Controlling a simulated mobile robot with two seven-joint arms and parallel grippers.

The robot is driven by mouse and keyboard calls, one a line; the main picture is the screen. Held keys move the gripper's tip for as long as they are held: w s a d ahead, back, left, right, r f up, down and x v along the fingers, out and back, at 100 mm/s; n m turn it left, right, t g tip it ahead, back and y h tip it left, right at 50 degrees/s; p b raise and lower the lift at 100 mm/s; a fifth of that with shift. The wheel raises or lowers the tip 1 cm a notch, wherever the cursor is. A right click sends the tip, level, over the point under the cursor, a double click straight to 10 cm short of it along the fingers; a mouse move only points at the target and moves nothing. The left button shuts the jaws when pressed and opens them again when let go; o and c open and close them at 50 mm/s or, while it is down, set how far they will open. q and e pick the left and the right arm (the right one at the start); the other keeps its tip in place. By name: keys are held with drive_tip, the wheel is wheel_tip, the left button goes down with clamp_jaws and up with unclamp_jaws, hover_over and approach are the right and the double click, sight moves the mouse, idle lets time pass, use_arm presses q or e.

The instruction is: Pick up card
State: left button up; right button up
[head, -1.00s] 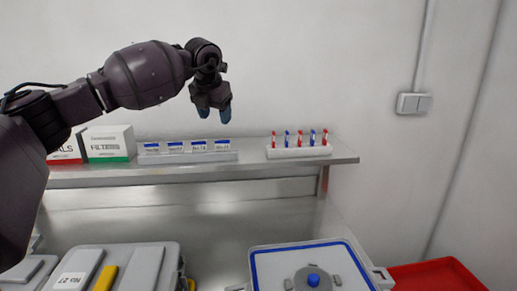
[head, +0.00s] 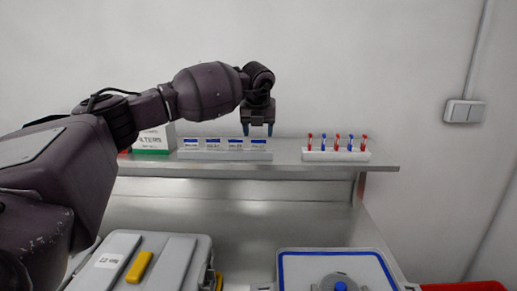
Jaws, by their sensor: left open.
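Several white cards with blue top bands stand in a row in a pale rack (head: 225,155) on the metal shelf. The rightmost card (head: 259,144) is at the rack's right end. My left gripper (head: 257,131) is open, with its blue-tipped fingers pointing down. In the head view its fingertips are just above the rightmost card, one toward each side of it. I cannot tell whether they touch the card. Nothing shows between the fingers. My right gripper is not in view.
A holder with red and blue sticks (head: 336,155) stands to the right on the shelf (head: 285,160). A white and green box (head: 152,140) is left of the cards, partly behind my arm. Below are a grey case (head: 190,243) and a blue-rimmed container (head: 300,267).

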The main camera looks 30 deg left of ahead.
sight(259, 141)
use_arm(q)
drive_tip(key=p+x, duration=0.1)
drive_tip(key=x, duration=0.3)
drive_tip(key=shift+w+a+f, duration=0.1)
drive_tip(key=shift+w+f, duration=0.05)
drive_tip(key=shift+f, duration=0.4)
drive_tip(key=shift+c, duration=0.2)
drive_tip(key=c, duration=0.6)
drive_tip(key=shift+r, duration=0.1)
